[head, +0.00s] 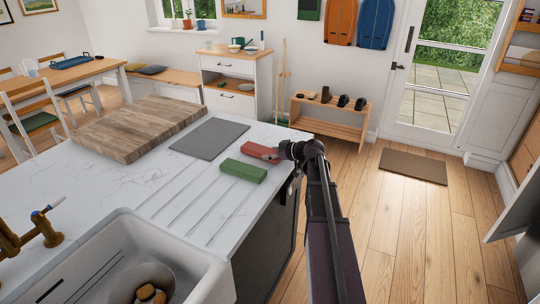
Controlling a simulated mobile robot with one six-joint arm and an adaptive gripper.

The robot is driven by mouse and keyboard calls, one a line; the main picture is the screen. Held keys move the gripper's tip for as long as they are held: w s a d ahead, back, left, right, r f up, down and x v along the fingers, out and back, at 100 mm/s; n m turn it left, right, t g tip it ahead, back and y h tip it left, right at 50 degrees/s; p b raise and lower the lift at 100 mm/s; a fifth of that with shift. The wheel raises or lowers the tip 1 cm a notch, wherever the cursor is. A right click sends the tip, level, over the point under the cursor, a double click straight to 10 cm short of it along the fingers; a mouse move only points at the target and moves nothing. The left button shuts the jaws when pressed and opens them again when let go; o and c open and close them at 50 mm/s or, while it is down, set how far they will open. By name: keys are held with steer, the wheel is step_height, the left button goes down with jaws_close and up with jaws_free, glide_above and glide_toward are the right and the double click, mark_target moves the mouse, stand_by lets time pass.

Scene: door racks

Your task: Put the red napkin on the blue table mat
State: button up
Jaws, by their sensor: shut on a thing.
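The red napkin (254,150) is a folded, block-like red piece at the right edge of the white counter. My gripper (274,156) reaches in from the right and is shut on its right end. I cannot tell whether the napkin touches the counter. A flat grey mat (209,138) lies on the counter to the left of the napkin, apart from it. It looks grey rather than blue, and its top is bare. A similar green folded piece (243,170) lies just in front of the napkin.
A thick wooden board (140,127) lies left of the grey mat. A white sink (90,260) with a brass tap (48,232) is at the front left. Drainer grooves run across the counter before the green piece. A blue tray (72,62) sits on the far dining table.

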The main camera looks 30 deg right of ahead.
steer(key=shift+f, duration=0.2)
steer(key=o, duration=0.8)
steer(key=shift+s+r, duration=0.1)
steer(key=p+v, duration=0.5)
steer(key=v, duration=0.8)
steer(key=shift+s+d, duration=0.15)
steer(key=shift+d, duration=0.2)
